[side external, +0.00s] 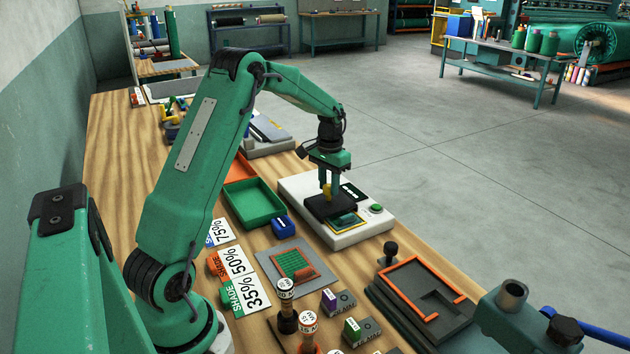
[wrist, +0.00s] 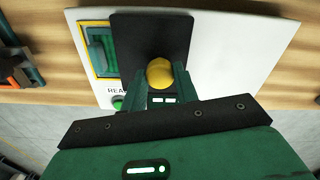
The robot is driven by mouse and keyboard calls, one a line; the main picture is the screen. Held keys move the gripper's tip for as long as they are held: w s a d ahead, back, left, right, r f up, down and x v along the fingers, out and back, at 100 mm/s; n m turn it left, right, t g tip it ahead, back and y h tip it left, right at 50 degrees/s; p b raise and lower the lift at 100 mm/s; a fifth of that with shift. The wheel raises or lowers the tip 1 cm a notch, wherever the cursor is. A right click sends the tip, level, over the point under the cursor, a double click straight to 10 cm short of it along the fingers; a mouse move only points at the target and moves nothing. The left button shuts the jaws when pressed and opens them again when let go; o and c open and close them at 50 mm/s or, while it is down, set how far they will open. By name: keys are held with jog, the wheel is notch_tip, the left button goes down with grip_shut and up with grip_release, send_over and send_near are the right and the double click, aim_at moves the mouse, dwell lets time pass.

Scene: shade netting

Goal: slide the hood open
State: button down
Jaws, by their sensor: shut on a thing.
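The white instrument (side external: 347,239) sits on the wooden bench with a black sliding hood (side external: 322,209) on top. My gripper (side external: 327,186) points down and is shut on the hood's yellow knob (side external: 327,191). In the wrist view, the knob (wrist: 160,72) sits between the fingers (wrist: 161,84) above the black hood (wrist: 150,32). The yellow-edged window (wrist: 101,50) with green netting in it shows beside the hood. The window's edge on the hood side is hidden. In the side view, the window (side external: 349,222) shows at the hood's near side.
A green button (side external: 376,208) and dark display (side external: 353,190) are on the instrument. A dark fixture with orange edging (side external: 463,297) stands at near right.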

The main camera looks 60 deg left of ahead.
jog(key=a, duration=1.3)
jog(key=shift+a, duration=0.15)
jog(key=c, duration=1.2)
grip_release()
jog(key=shift+o, duration=0.7)
jog(key=shift+r, duration=0.1)
notch_tip(320, 180, up, 8)
